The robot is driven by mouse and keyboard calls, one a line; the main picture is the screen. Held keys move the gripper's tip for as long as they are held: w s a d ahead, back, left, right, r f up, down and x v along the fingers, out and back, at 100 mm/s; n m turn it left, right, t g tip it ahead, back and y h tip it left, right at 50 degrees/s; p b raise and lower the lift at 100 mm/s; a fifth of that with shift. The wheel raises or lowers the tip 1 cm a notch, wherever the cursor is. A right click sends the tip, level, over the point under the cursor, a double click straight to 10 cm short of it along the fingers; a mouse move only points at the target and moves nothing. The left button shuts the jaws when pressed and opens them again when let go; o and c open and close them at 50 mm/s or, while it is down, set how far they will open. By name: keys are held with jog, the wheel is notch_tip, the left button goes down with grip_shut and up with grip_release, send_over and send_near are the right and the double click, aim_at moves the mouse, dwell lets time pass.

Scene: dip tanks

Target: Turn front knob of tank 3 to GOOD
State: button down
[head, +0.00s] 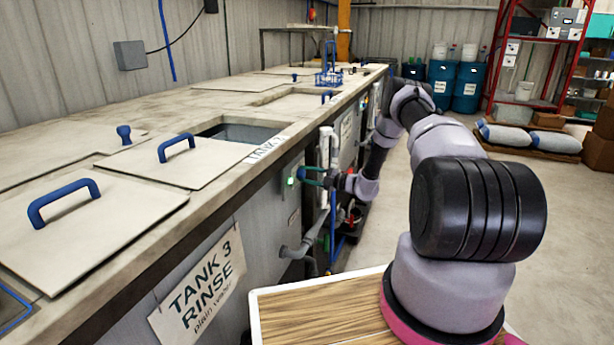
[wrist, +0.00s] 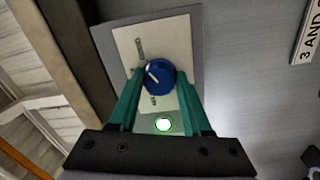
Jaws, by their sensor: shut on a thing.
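The blue front knob (wrist: 158,76) shows in the wrist view on a pale plate (wrist: 128,42) fixed to the grey tank front. A white pointer line on it points toward the upper left in that view. The plate's small markings are too blurred to read. My gripper (wrist: 158,80) has its two green fingers closed on the knob's sides. In the head view my gripper (head: 308,175) reaches the tank front below the rim, and the knob is hidden there. The tank 3 sign (head: 197,287) hangs on the front, nearer the camera.
A lit green-white lamp (wrist: 164,124) sits beside the knob plate. Grey pipes (head: 305,245) and a white vertical pipe (head: 325,160) stand close to my gripper. Lids with blue handles (head: 177,146) cover the tank top. Open floor (head: 560,220) lies to the right.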

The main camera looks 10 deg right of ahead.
jog(key=shift+d, duration=0.1)
jog(key=shift+c, duration=1.7)
grip_release()
jog(key=v, duration=1)
jog(key=shift+s+d, duration=0.2)
jog(key=shift+d, duration=0.1)
